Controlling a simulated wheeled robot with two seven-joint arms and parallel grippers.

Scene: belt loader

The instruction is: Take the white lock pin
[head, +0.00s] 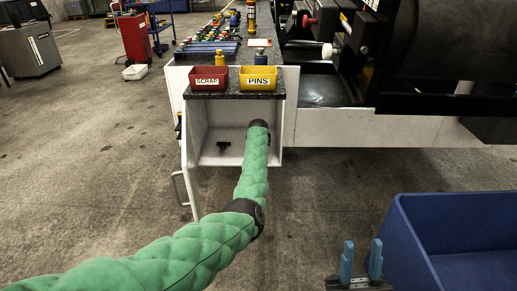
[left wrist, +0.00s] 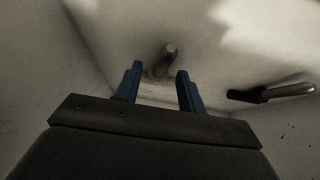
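My left arm reaches into the open white compartment (head: 222,125) under the bench end. The left gripper is hidden in the head view. In the left wrist view my left gripper (left wrist: 160,72) is open, its blue fingers apart. A pale grey pin-like piece (left wrist: 165,60) with a round end shows just past the fingertips; it may be the white lock pin, but the dim light hides its true colour. Nothing looks gripped. A second pin (left wrist: 270,93) with a black handle and metal shaft lies to the right. My right gripper (head: 361,264) is open and empty at the lower right.
A black T-shaped piece (head: 223,146) lies in the compartment. A red SCRAP bin (head: 208,84) and a yellow PINS bin (head: 258,84) stand on the bench above. The compartment walls are close around my left gripper. A blue crate (head: 412,240) stands beside my right gripper.

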